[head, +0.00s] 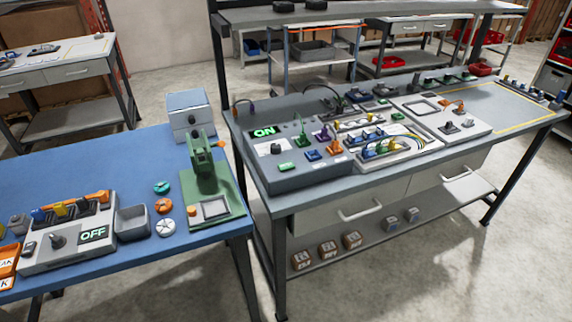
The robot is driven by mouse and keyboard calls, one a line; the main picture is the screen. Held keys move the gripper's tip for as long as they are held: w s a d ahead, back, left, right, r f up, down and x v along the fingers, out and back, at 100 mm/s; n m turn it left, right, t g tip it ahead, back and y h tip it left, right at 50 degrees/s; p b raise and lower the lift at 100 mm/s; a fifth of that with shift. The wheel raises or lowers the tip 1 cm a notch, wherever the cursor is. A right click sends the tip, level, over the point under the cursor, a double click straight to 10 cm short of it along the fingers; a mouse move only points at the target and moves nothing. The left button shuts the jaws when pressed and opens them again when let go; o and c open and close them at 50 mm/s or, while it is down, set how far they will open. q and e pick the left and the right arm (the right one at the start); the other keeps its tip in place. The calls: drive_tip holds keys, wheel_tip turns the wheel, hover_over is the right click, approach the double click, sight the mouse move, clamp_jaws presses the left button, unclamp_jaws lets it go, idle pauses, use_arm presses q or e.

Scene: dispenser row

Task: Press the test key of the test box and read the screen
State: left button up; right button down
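A dark grey box (300,175) with a lit screen (265,131) reading "ON" in green stands at the near left of the grey bench. It carries a dark knob (276,149) and small green, blue, orange and purple parts. A light grey box (70,250) on the blue bench has a screen (93,235) reading "OFF", a dark knob and coloured parts along its back. I cannot tell which is the test box, and no test key is clearly readable. Neither of my grippers is in view.
A green press-like device (210,180), a grey-blue box (188,112), a grey bin (132,222) and small round parts (165,227) stand on the blue bench (100,165). The grey bench (470,100) holds trays and connectors. A floor gap separates the benches.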

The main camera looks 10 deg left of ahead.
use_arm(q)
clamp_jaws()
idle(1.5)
